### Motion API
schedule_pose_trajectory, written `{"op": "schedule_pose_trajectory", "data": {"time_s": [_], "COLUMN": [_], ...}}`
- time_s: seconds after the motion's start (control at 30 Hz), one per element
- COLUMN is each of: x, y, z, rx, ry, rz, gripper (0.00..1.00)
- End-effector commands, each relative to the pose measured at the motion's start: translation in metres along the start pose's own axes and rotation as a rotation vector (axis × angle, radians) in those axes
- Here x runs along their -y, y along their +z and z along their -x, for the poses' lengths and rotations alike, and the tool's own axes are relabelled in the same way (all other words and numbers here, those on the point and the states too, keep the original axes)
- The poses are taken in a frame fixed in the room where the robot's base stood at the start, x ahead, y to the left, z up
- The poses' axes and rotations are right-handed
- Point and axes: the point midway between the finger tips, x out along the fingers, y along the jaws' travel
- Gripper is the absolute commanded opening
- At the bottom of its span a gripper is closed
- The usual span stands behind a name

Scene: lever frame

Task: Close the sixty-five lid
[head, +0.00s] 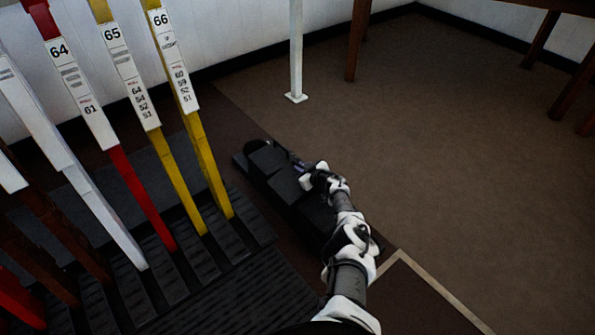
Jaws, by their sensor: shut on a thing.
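A row of dark boxy housings (290,188) sits low on the floor just right of the lever frame. Their tops look like lids, but no number is readable on them, so I cannot tell which one is the sixty-five lid. My gripper (302,172) reaches over the far part of this row and is shut on a dark part there, apparently a lid. The held part is small and mostly hidden by the gripper and its shadow. The yellow lever 65 (178,180) with its white number plate stands to the left, apart from my gripper.
Lever 66 (212,165), also yellow, stands between lever 65 and the housings. The red lever 64 (140,195) and several others stand further left over ribbed dark treads (235,295). A white post (296,50) stands behind. Brown floor (450,150) is open to the right.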

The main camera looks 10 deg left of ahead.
Motion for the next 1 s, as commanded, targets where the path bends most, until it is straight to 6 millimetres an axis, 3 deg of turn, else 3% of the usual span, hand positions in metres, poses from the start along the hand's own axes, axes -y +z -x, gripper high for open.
{"op": "schedule_pose_trajectory", "data": {"time_s": [0.57,0.6,0.73,1.0], "x": [-0.0026,-0.0025,-0.0024,-0.0027], "y": [0.0044,0.0045,0.0043,0.0035], "z": [-0.0015,-0.0015,-0.0015,-0.0011], "rx": [0.003,0.003,0.002,0.001], "ry": [-0.001,-0.001,-0.001,-0.001], "rz": [0.004,0.004,0.004,0.003], "gripper": [0.0,0.13,0.3,0.33]}}
